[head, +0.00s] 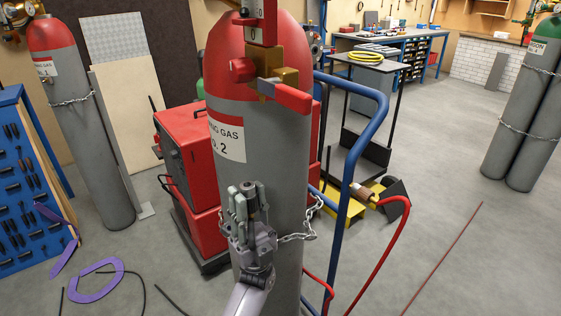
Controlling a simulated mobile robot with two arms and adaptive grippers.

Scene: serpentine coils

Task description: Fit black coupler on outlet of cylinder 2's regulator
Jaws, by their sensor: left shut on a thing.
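Cylinder 2 (270,160) stands upright in the centre, grey with a red shoulder and a label ending in "2". Its regulator (285,77) is at the top, with a brass body, a red knob on the left and a red bar on the right. I cannot tell which part is the outlet. My left gripper (249,200) is in front of the cylinder, below the label and well below the regulator. It is shut on a small dark piece, apparently the black coupler (249,187), which points upward and is partly hidden by the fingers. My right gripper is not in view.
A chain (297,237) runs around the cylinder beside my gripper. A blue trolley frame (349,190) and a red hose (392,235) are close on the right. A red machine (188,148) stands behind left. Purple pieces (97,283) lie on the floor.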

